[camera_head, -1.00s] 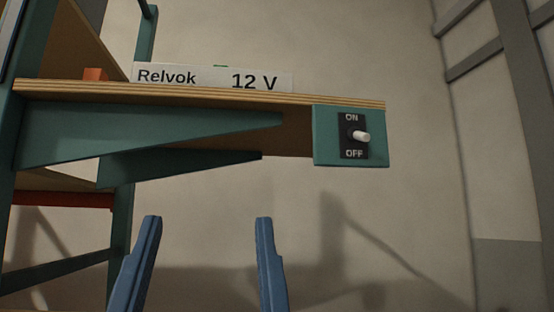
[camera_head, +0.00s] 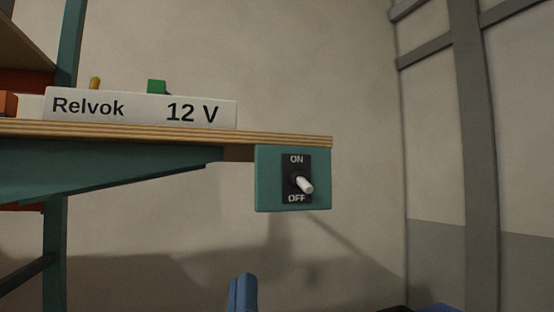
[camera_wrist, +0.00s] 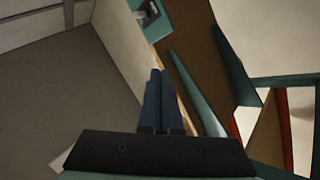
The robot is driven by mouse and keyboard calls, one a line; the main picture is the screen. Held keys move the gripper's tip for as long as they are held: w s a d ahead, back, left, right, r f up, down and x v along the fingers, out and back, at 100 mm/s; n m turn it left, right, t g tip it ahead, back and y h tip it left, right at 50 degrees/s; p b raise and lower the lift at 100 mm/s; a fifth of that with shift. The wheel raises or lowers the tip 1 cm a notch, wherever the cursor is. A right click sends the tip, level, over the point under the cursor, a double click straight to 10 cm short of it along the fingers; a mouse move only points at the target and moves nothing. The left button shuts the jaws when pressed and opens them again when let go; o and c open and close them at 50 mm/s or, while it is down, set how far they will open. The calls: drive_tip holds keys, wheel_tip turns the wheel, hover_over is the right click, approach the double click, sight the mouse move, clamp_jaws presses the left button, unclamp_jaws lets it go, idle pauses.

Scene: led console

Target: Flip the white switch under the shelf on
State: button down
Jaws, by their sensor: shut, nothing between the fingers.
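The white switch (camera_head: 304,184) is a small toggle on a black plate marked ON at the top and OFF at the bottom. Its lever tilts down towards OFF. The plate sits on a teal box (camera_head: 322,178) under the right end of the wooden shelf (camera_head: 180,132). My gripper (camera_head: 243,284) is shut and empty, below and left of the switch, apart from it. In the wrist view, my gripper (camera_wrist: 160,75) shows its blue fingers together, pointing up the picture. The switch plate (camera_wrist: 148,11) is partly cut off at that view's top edge.
A white unit (camera_head: 140,108) labelled Relvok 12 V stands on the shelf, with a green part (camera_head: 157,87) behind its top edge. A teal bracket (camera_head: 100,165) runs under the shelf to the left. The space right of the teal box is free up to the wall.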

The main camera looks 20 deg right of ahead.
sight(305, 185)
drive_tip(key=shift+w+d+f+n+g+y+p, duration=0.25)
drive_tip(key=shift+d+n+p, duration=0.5)
drive_tip(key=shift+n+p, duration=2)
drive_tip(key=shift+d+f+n+g+y+p, duration=0.1)
drive_tip(key=shift+d+n+g+y+p, duration=0.35)
drive_tip(key=shift+n+p, duration=2.3)
drive_tip(key=shift+w+d+f+n+g+y+p, duration=0.15)
drive_tip(key=shift+d+n+y+p, duration=0.55)
drive_tip(key=shift+n+p, duration=2.05)
drive_tip(key=shift+d+r+n+h+b, duration=0.15)
drive_tip(key=shift+d+n+h+b, duration=0.2)
drive_tip(key=shift+n+b, duration=0.1)
drive_tip(key=p+x, duration=0.2)
drive_tip(key=x, duration=0.1)
drive_tip(key=p+x, duration=0.2)
drive_tip(key=x, duration=0.2)
drive_tip(key=r+p+x, duration=0.1)
drive_tip(key=p+x, duration=0.1)
drive_tip(key=x, duration=0.1)
drive_tip(key=shift+d+r, duration=0.1)
drive_tip(key=shift+d, duration=0.2)
drive_tip(key=shift+s+d+r+p, duration=0.55)
drive_tip(key=shift+d+p, duration=0.2)
drive_tip(key=shift+p, duration=0.5)
drive_tip(key=shift+d+r+p, duration=0.15)
drive_tip(key=shift+d+p, duration=0.15)
